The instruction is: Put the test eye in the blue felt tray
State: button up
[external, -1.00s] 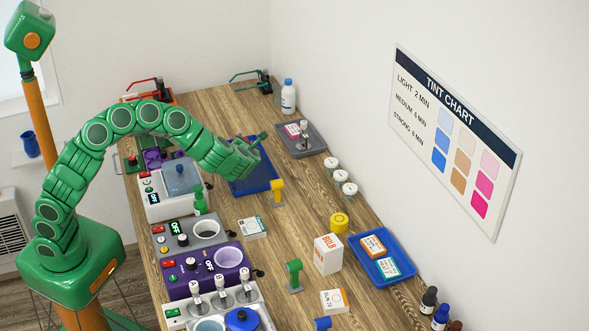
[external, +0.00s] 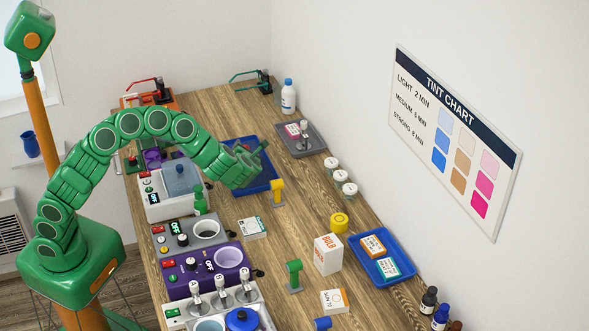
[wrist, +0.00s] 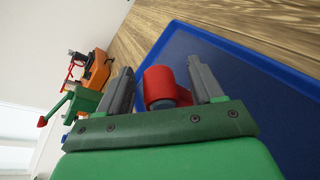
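My gripper (external: 251,146) is over the blue tray (external: 229,145), near its middle in the external view and hiding part of it. In the wrist view the blue tray (wrist: 262,75) fills the right side and looks bare. There, between the two grey fingers of my gripper (wrist: 163,75), is a red rounded thing (wrist: 158,82) with a blue-grey end, perhaps the test eye. The right finger overlaps or touches it; a narrow gap seems to show at the left finger. I cannot tell whether it is gripped. It is hidden in the external view.
A second blue tray (external: 402,279) holds an orange and a green-white box. A yellow stand (external: 277,189) is close to the first tray's right corner. A grey tray (external: 313,147) and white-lidded jars (external: 340,176) stand behind. Tinting machines (external: 222,262) line the left edge.

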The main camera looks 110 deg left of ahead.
jog(key=shift+r, duration=0.1)
jog(key=v, duration=1.2)
dwell(0.4)
